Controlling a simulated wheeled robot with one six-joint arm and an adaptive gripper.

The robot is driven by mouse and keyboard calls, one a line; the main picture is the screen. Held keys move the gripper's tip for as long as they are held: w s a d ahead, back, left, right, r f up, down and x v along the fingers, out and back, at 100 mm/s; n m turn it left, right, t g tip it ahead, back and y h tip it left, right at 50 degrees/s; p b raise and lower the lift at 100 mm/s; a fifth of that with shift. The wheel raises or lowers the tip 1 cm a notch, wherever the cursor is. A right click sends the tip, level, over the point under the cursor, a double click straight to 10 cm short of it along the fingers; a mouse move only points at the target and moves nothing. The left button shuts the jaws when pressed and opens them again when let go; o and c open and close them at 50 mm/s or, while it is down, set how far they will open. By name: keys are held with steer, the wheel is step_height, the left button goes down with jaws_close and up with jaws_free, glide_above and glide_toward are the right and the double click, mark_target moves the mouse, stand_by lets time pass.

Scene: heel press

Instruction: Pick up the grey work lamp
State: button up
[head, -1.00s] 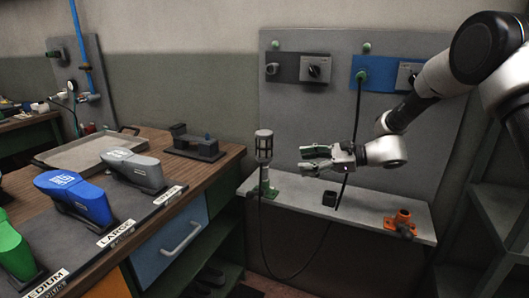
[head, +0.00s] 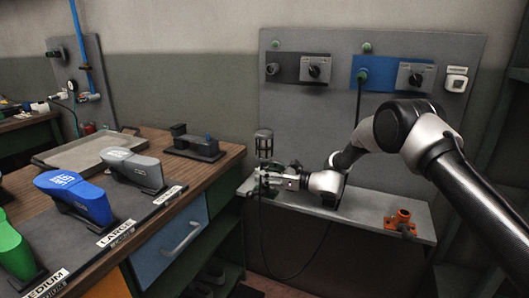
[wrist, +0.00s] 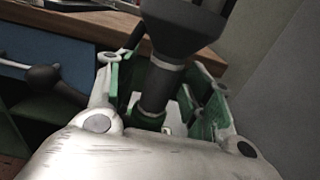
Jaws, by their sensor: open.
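The grey work lamp (head: 264,142) stands upright at the left end of the grey wall shelf, its caged head showing above my gripper in the head view. My gripper (head: 268,181) is at the height of the lamp's handle, below the head. In the wrist view the lamp's dark handle (wrist: 157,88) lies between the two green-padded fingers of my gripper (wrist: 170,100), which are apart. The flared lower part of the lamp head is above the fingers. Whether a finger touches the handle cannot be told. The lamp's green holder is mostly hidden by my gripper.
The grey shelf (head: 370,222) carries an orange holder (head: 401,222) at the right. A black cable hangs from the blue socket panel (head: 372,74) and loops below the shelf. The wooden bench (head: 228,152) with shoe forms stands close on the left.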

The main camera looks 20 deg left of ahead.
mark_target(265, 135)
steer(key=shift+a, duration=0.2)
jaws_close()
step_height(265, 135, up, 10)
steer(key=shift+r, duration=0.1)
stand_by(0.5)
steer(key=shift+r, duration=0.1)
steer(key=shift+r, duration=1.85)
